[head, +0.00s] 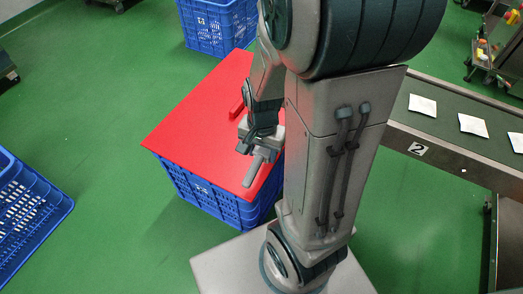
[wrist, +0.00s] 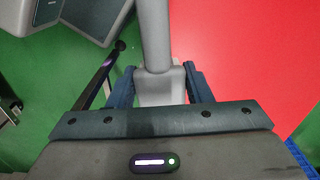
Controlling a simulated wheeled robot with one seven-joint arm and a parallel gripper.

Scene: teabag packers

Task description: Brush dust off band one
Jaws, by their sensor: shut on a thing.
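My gripper (head: 259,146) is shut on a grey tool (head: 253,172), probably the brush, over the front part of a red board. In the wrist view, a round grey bar (wrist: 155,35) runs from a pale block (wrist: 160,88) between my gripper's fingers (wrist: 159,76). No bristles can be made out. A conveyor band (head: 450,123) at the right carries a plate marked 2 and several pale square packets (head: 473,125). No band marked one is in view, and no dust can be made out.
The red board (head: 190,120) lies on a blue crate (head: 205,192) and bears a small red block (head: 237,106). Other blue crates stand at the back (head: 215,28) and at the left (head: 30,215). A cart (head: 497,50) is at the far right.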

